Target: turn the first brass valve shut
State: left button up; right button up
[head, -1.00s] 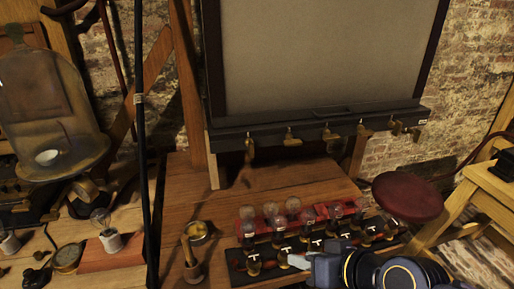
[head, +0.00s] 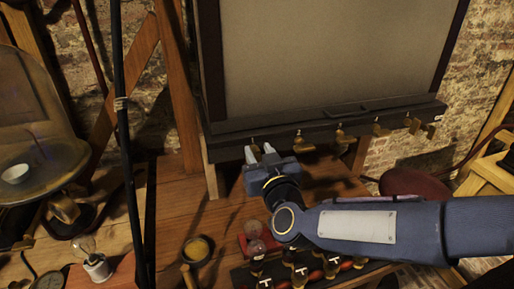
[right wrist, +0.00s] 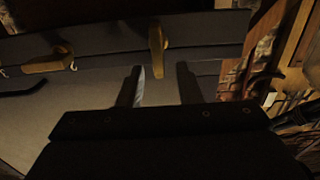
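The first brass valve (head: 254,149) is the leftmost on the dark ledge (head: 330,119) under the grey board, partly hidden by my right gripper. In the right wrist view this valve (right wrist: 157,38) stands with its long handle across the ledge, just beyond the fingertips and roughly in line with the gap between them. My left gripper is not in view.
More brass valves hang along the ledge to the right, the second (head: 301,142) nearest. A dark upright rod (head: 128,150) and a glass bell (head: 30,130) are at the left.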

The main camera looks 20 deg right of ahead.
jog(key=shift+w, duration=1.1)
grip_shut()
